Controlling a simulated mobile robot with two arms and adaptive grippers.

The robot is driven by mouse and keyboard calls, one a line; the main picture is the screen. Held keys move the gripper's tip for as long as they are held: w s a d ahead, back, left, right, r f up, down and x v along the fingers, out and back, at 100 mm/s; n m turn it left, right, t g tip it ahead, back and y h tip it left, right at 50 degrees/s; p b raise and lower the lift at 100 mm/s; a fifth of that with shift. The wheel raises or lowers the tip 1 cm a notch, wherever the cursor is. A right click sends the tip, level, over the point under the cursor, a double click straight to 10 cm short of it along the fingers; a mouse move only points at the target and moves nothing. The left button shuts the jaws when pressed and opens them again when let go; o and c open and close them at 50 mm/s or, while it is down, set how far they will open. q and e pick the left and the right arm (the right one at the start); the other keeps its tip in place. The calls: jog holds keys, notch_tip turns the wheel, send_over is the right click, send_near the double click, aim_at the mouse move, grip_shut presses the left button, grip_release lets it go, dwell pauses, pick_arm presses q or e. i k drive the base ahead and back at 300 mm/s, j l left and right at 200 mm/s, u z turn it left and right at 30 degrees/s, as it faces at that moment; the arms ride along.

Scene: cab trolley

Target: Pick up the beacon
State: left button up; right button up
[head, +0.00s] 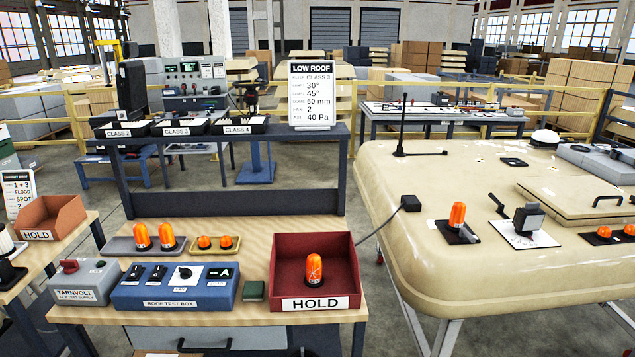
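Several orange beacons are in the head view. Two tall beacons stand upright side by side, the left one (141,236) and the right one (167,236), in a grey tray (118,247) on the wooden bench. Another tall beacon (314,270) stands in a red bin (345,262) labelled HOLD. One more beacon (457,215) stands on a dark square on the cream cab roof (440,185). Two low orange lights (204,242) sit in a small yellow-edged tray. Neither of my grippers is in view.
A blue roof test box (175,288) and a grey-and-red supply box (85,277) stand at the bench's front left. A LOW ROOF sign (312,95) stands on the dark rear shelf (240,160). A brown HOLD bin (50,215) is at left. Bare bench (300,222) shows behind the red bin.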

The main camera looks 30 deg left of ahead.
aim_at(144, 242)
jog(key=u, duration=1.95)
jog(key=z, duration=0.2)
jog(key=i+j+z, duration=0.1)
jog(key=j+z, duration=0.35)
jog(key=j, duration=0.15)
jog(key=j+z, duration=0.5)
jog(key=i+j, duration=0.05)
jog(key=j, duration=0.05)
